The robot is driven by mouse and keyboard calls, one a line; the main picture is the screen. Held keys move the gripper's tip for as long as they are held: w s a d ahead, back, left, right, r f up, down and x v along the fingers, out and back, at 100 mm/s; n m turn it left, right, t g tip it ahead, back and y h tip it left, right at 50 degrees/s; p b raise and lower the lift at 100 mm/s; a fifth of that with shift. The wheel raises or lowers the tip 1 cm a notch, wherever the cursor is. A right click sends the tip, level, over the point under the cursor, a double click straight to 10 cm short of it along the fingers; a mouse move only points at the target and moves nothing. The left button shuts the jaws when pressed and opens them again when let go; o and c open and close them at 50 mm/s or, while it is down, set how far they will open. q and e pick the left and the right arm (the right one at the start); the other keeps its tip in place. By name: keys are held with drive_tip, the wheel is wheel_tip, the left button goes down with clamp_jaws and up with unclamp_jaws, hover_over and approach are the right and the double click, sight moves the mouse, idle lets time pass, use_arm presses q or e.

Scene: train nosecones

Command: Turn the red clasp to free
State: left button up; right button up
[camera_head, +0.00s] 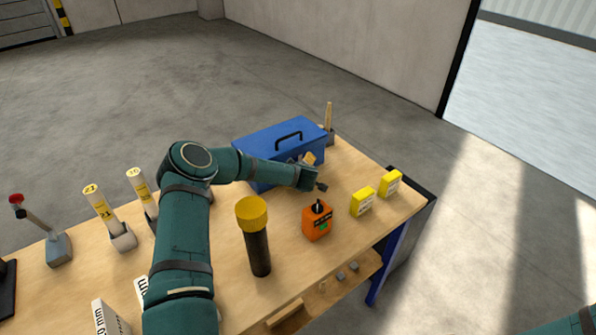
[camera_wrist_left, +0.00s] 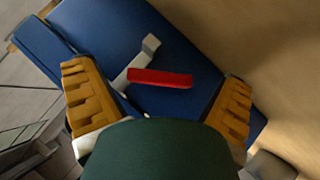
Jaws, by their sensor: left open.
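The red clasp (camera_wrist_left: 160,78) is a short bar on the blue wall of the toolbox, beside a pale grey latch piece (camera_wrist_left: 143,62), in the left wrist view. It lies crosswise between my left gripper's two yellow fingers (camera_wrist_left: 157,88), which are spread apart with nothing held. Whether they touch it, I cannot tell. In the head view the blue toolbox (camera_head: 262,143) stands closed at the table's back, black handle on its lid. My left gripper (camera_head: 308,158) is at its front right side; the clasp is hidden there. My right gripper is out of view.
On the wooden table (camera_head: 290,270) stand a yellow-topped black flashlight (camera_head: 259,250), an orange box (camera_head: 317,222) and two yellow boxes (camera_head: 362,201) near my left forearm. White tubes (camera_head: 103,212) in holders and a red-topped lever (camera_head: 48,236) are at left.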

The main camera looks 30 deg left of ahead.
use_arm(q)
drive_tip(key=shift+w+a+f, duration=0.15)
drive_tip(key=c, duration=1.2)
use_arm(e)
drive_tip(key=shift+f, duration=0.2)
